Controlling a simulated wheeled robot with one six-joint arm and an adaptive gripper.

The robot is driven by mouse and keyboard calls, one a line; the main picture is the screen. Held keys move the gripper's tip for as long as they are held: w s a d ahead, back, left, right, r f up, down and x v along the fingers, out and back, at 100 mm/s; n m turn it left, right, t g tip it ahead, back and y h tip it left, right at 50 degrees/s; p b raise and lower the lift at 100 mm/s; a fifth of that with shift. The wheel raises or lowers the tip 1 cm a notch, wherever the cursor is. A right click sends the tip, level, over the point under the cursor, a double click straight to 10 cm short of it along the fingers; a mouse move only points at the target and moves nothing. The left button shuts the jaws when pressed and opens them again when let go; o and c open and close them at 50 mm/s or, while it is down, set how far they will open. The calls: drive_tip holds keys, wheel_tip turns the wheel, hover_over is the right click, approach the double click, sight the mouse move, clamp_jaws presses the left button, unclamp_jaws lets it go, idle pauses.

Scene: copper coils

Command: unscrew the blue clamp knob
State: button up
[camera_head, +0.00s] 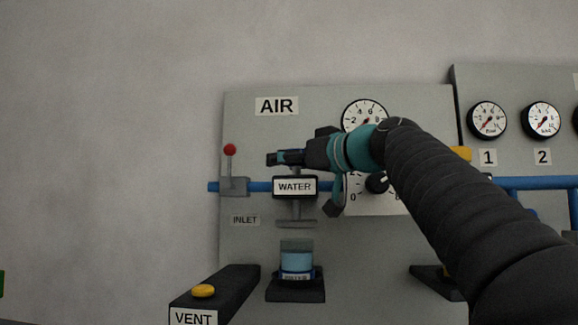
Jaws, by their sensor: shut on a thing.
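My gripper (278,158) reaches in from the right, just above the box labelled WATER (295,187) on the grey panel. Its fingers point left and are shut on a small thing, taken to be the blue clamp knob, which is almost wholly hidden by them. Only a dark bluish patch shows at the fingers, so the knob's shape and turn cannot be made out.
A blue pipe (258,187) runs behind the box, with a red-tipped lever (230,149) at left. A VENT box with a yellow button (203,291) juts out at lower left. My arm partly covers a gauge (364,112) and black dial knob (377,183).

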drive_tip(key=n+g+y, duration=0.2)
drive_tip(key=g, duration=0.1)
drive_tip(key=shift+s+a+p, duration=0.1)
drive_tip(key=shift+a+p, duration=0.05)
drive_tip(key=shift+p, duration=0.15)
drive_tip(key=shift+s+a+n+g+y+p, duration=0.1)
drive_tip(key=shift+s+n+g+y+p, duration=0.1)
drive_tip(key=shift+n+g+y, duration=0.3)
drive_tip(key=shift+s+n+g+y+p, duration=0.1)
drive_tip(key=shift+n+g+y+p, duration=0.1)
drive_tip(key=shift+n+g, duration=0.5)
drive_tip(key=shift+f+g, duration=0.1)
drive_tip(key=shift+g, duration=0.2)
drive_tip(key=o, duration=1)
